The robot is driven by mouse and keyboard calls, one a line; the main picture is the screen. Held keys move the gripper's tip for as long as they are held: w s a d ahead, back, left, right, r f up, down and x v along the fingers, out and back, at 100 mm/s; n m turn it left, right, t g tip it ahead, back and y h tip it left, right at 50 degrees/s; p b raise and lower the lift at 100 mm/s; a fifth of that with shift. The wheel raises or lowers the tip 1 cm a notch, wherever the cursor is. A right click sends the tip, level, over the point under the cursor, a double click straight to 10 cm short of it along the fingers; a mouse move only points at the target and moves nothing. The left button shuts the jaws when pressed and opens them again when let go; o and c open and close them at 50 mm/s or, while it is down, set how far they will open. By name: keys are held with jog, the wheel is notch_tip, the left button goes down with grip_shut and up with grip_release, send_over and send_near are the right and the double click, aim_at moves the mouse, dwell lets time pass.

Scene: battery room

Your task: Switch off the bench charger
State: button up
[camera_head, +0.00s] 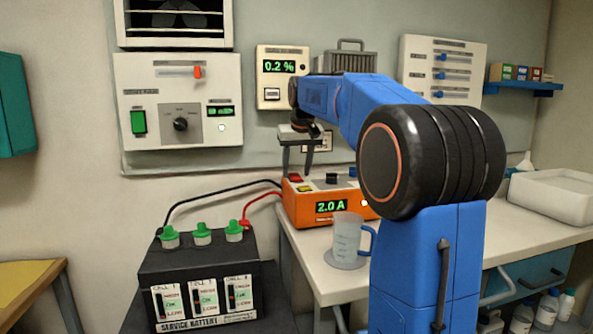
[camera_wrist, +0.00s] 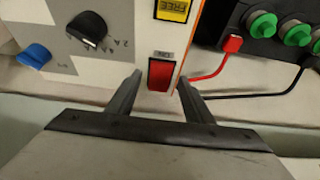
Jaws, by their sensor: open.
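The bench charger (camera_head: 288,213) is an orange box on the white bench, with a green "2.0 A" display (camera_head: 331,206) lit on its front. On its top are a red rocker switch (camera_wrist: 160,74), a yellow label or button marked "FREE" (camera_wrist: 173,9), a black knob (camera_wrist: 88,28) and a blue knob (camera_wrist: 34,56). The red switch also shows in the head view (camera_head: 295,179). My gripper (camera_wrist: 155,80) is open and empty, pointing down over the charger. In the wrist view its fingertips lie on either side of the red switch. I cannot tell whether they touch the panel.
A black service battery (camera_head: 205,262) with green caps stands at left, joined to the charger by red and black cables (camera_head: 262,196). A measuring jug (camera_head: 347,240) stands close in front of the charger. Wall panels (camera_head: 180,75) hang behind. A white tub (camera_head: 555,195) is at right.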

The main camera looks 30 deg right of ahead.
jog(key=shift+w+f, duration=0.1)
jog(key=shift+f, duration=0.15)
jog(key=c, duration=1)
jog(key=shift+w+d+g, duration=0.1)
jog(key=shift+w+g, duration=0.15)
jog(key=shift+g, duration=0.25)
jog(key=shift+c, duration=0.2)
jog(key=shift+w+r+g+y, duration=0.2)
jog(key=shift+g+y, duration=0.2)
jog(key=shift+g, duration=0.4)
jog(key=o, duration=1)
jog(key=shift+o, duration=0.2)
jog(key=shift+r, duration=0.1)
